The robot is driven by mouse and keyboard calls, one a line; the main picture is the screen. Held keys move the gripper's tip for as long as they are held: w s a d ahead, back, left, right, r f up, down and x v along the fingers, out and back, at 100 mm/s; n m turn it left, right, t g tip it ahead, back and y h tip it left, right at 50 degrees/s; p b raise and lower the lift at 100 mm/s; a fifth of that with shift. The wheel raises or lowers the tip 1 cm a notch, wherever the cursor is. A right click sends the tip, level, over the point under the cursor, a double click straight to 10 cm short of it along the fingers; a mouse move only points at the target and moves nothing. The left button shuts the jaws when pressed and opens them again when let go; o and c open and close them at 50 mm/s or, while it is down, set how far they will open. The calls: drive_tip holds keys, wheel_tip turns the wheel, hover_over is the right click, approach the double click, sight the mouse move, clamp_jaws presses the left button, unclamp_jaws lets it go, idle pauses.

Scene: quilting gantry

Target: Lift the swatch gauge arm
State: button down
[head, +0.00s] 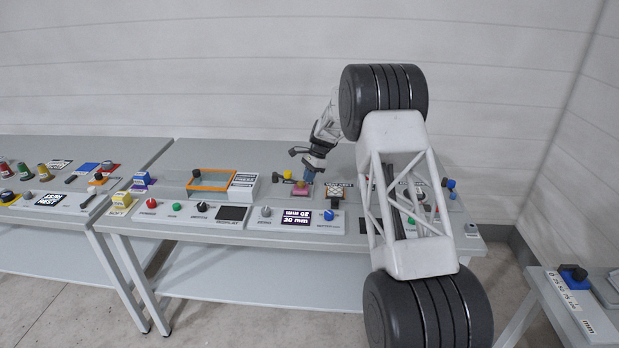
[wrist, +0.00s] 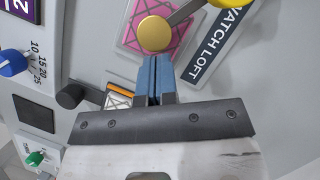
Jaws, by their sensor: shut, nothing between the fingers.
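The swatch gauge arm (wrist: 184,12) is a dark grey bar with a round gold disc (wrist: 155,33) at its end. The disc lies over a pink patterned swatch (wrist: 130,30), beside a dark label reading "…WATCH LOFT" (wrist: 215,38). My gripper (wrist: 154,62) has blue fingers shut together and empty, with tips right by the disc's near edge; I cannot tell if they touch it. A yellow knob (head: 287,175) shows just left.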

sight(303, 185)
drive_tip(key=shift+s+a+m, duration=0.25)
drive_tip(key=shift+s+m, duration=0.25)
drive_tip(key=shift+s, duration=0.15)
drive_tip(key=shift+s+a+m+t, duration=0.4)
drive_tip(key=shift+s+m, duration=0.3)
drive_tip(key=shift+s, duration=0.15)
drive_tip(key=shift+s+a+m+t+y, duration=0.2)
drive_tip(key=shift+s+a+m+t, duration=0.1)
drive_tip(key=shift+s+a+m, duration=0.4)
drive_tip(key=shift+s+a+m+t+y, duration=0.2)
drive_tip(key=shift+s+a+m+t, duration=0.15)
drive_tip(key=shift+s+m, duration=0.5)
drive_tip(key=s+a+m, duration=0.1)
drive_tip(key=a+m, duration=0.1)
drive_tip(key=s+a+m+t, duration=0.1)
drive_tip(key=s+a, duration=0.1)
drive_tip(key=shift+a+m, duration=0.1)
drive_tip(key=shift+m, duration=0.25)
drive_tip(key=shift+s+a, duration=0.35)
drive_tip(key=shift+a, duration=0.45)
drive_tip(key=shift+d, duration=0.1)
